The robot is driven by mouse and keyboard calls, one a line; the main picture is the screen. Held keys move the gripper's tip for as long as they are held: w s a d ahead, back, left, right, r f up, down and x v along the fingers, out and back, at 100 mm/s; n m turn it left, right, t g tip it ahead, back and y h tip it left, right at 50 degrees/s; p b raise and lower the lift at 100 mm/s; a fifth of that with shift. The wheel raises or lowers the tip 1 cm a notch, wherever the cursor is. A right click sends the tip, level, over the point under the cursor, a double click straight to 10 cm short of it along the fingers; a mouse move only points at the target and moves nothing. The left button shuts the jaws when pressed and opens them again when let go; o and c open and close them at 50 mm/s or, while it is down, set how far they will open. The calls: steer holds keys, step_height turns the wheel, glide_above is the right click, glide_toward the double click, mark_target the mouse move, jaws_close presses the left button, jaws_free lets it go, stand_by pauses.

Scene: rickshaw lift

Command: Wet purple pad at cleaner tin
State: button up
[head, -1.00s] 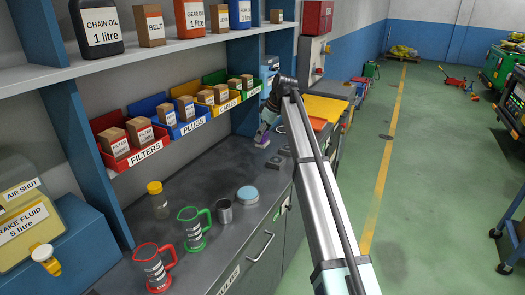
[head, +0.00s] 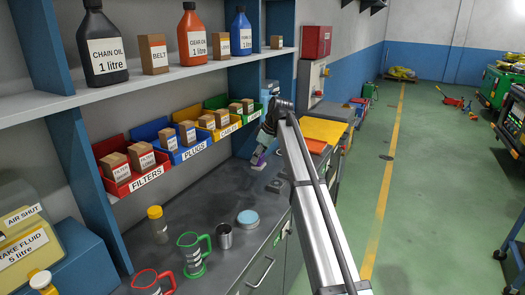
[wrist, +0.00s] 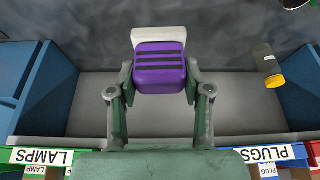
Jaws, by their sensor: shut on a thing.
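My gripper (head: 262,150) is at the far end of the bench, in front of the bins. In the wrist view, my gripper (wrist: 160,90) has its fingers on either side of a purple pad (wrist: 160,68) with dark stripes and a pale backing, and is shut on it. The purple pad (head: 258,160) looks small in the head view, above the bench top. A low round tin (head: 248,217) with a pale blue top stands on the bench nearer the camera, apart from the pad. It shows no readable label, so I cannot confirm that it is the cleaner tin.
A grey metal cup (head: 224,236), a yellow-capped jar (head: 157,223), a green-handled mug (head: 193,253) and a red-handled mug (head: 151,283) stand on the bench. Labelled bins (head: 145,180) line the back under a shelf of bottles. The bench middle is clear.

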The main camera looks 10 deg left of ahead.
steer(key=shift+s+a+f+p, duration=0.6)
steer(key=shift+s+f, duration=1.1)
steer(key=shift+f, duration=0.9)
steer(key=shift+s+a+f+p, duration=0.45)
steer(key=shift+s+f+p, duration=0.3)
steer(key=shift+s+f, duration=1.4)
steer(key=shift+s+a+f+p, duration=0.6)
steer(key=shift+s+f, duration=0.65)
steer(key=shift+f, duration=1.8)
steer(key=shift+s+d+f+b, duration=0.1)
steer(key=shift+f+b, duration=0.25)
steer(key=shift+f, duration=0.2)
steer(key=shift+r, duration=0.1)
step_height(320, 180, up, 7)
steer(key=p, duration=0.2)
steer(key=shift+p, duration=0.35)
